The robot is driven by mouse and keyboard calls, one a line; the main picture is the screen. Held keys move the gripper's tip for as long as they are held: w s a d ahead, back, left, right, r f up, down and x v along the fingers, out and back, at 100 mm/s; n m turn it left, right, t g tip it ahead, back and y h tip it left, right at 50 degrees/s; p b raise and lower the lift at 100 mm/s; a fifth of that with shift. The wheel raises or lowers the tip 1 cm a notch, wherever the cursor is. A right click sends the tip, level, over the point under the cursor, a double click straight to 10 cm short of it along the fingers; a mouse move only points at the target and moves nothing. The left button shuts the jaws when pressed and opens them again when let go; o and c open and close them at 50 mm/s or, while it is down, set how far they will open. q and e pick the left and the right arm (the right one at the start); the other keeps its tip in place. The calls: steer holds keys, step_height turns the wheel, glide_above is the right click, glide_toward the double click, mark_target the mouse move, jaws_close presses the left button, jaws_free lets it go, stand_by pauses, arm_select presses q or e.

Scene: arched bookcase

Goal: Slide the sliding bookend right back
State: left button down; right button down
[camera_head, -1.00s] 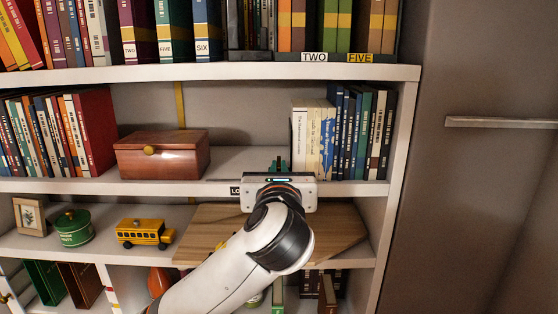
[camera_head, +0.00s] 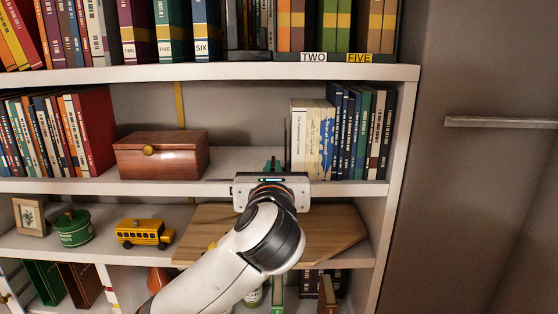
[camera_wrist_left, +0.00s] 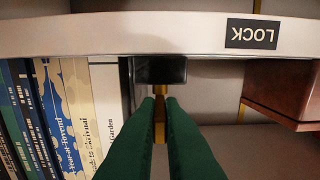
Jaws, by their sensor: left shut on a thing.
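The sliding bookend shows in the head view as a thin dark upright plate (camera_head: 287,134) just left of the cream books. In the left wrist view, which looks upside down, its black block (camera_wrist_left: 160,70) sits under the shelf edge with a brass-coloured handle (camera_wrist_left: 159,122) below. My left gripper (camera_head: 274,166) is at the front of the middle shelf. In the left wrist view, its green fingers (camera_wrist_left: 160,104) are shut on the handle. The LOCK label (camera_wrist_left: 252,34) shows on the shelf edge, to the right of the handle there. My right gripper is not in view.
Cream, blue and dark books (camera_head: 312,140) stand right of the bookend. A reddish-brown wooden box (camera_head: 162,160) sits to its left, with clear shelf between. A wooden board (camera_head: 335,232) lies on the shelf below, under my arm. A shelf (camera_head: 200,73) runs above.

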arm_select(q)
steer(key=a, duration=1)
stand_by(1.9)
steer(key=shift+a, duration=0.15)
steer(key=c, duration=1.6)
jaws_free()
